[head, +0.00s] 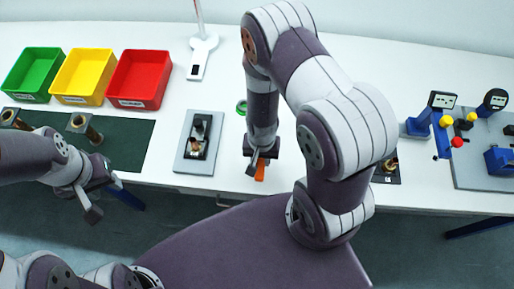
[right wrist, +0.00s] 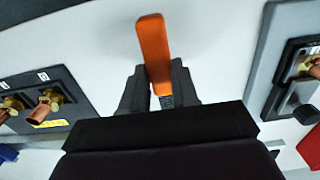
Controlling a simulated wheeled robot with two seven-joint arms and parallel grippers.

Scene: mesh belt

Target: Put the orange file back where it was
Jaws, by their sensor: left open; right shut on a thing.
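The orange file (head: 260,170) shows at the tip of my right gripper (head: 258,160) in the head view, above the white table near its front edge. In the right wrist view the orange handle of the file (right wrist: 154,52) stands up between the two dark fingers of the right gripper (right wrist: 160,90), which is shut on it. A short grey part of the file shows below the handle; the rest is hidden. My left gripper (head: 95,200) is open and empty, in front of the table's edge at the left.
Green (head: 32,72), yellow (head: 82,75) and red (head: 138,80) bins stand at the back left. A dark green mat (head: 125,140) holds brass-coloured parts. A grey fixture (head: 181,160) lies left of the right gripper, a green ring (head: 241,107) behind it. A grey tool board (head: 475,175) is far right.

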